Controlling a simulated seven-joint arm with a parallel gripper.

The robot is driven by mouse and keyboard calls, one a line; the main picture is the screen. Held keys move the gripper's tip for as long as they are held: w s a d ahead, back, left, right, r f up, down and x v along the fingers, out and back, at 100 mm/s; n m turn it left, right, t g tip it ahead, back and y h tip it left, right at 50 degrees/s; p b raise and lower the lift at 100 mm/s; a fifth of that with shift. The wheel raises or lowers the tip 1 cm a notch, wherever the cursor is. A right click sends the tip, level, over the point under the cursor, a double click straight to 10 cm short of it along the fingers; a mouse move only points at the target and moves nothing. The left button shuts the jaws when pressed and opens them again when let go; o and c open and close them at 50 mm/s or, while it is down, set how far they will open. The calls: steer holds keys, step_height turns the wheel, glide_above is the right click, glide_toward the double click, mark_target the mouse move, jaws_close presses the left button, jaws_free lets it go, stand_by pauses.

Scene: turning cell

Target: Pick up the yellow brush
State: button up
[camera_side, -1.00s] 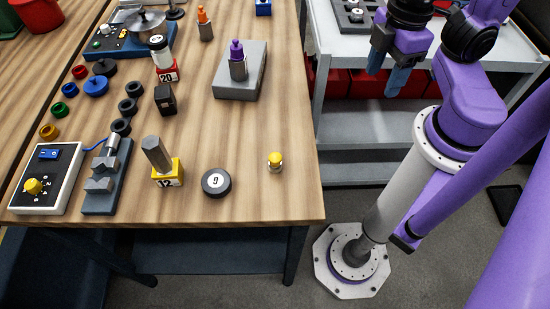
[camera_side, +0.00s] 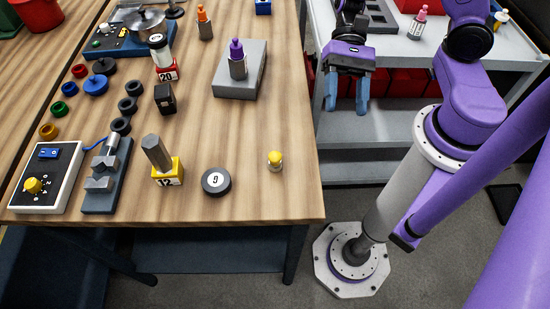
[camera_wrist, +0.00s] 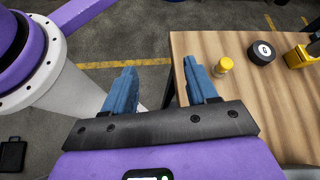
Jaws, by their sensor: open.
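A small yellow-topped piece with a pale lower part (camera_side: 275,161) stands near the right edge of the wooden table; I cannot tell whether it is the brush. It also shows in the wrist view (camera_wrist: 223,66), to the right of my fingers. Another small yellow-topped thing (camera_side: 500,17) stands on the grey cart at the far right, too small to make out. My gripper (camera_side: 347,104) is open and empty, its blue fingers pointing down beside the table's right edge, in front of the cart. In the wrist view my gripper (camera_wrist: 160,78) has nothing between its fingers.
On the wooden table (camera_side: 285,110), a black puck (camera_side: 216,181) and a yellow block (camera_side: 168,173) lie left of the yellow-topped piece. A purple-topped bottle (camera_side: 237,62) stands on a grey block (camera_side: 257,72). The cart (camera_side: 400,58) also bears a pink-topped bottle (camera_side: 420,22).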

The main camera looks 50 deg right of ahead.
mark_target(278, 152)
steer(key=w+f+m+t+y, duration=0.1)
steer(key=w+m, duration=0.1)
steer(key=w+f+m+t+y, duration=0.1)
steer(key=w+m+t, duration=0.1)
steer(key=w+m, duration=0.1)
steer(key=w+d+f+m+t+y, duration=0.1)
steer(key=w+m+y, duration=0.1)
steer(key=m, duration=0.1)
steer(key=shift+w, duration=0.25)
steer(key=shift+w+a+f+t, duration=0.1)
steer(key=shift+a+t, duration=0.05)
steer(key=shift+t, duration=0.15)
steer(key=x, duration=1.7)
steer(key=shift+w, duration=0.15)
steer(key=c, duration=1)
steer(key=shift+r, duration=5.05)
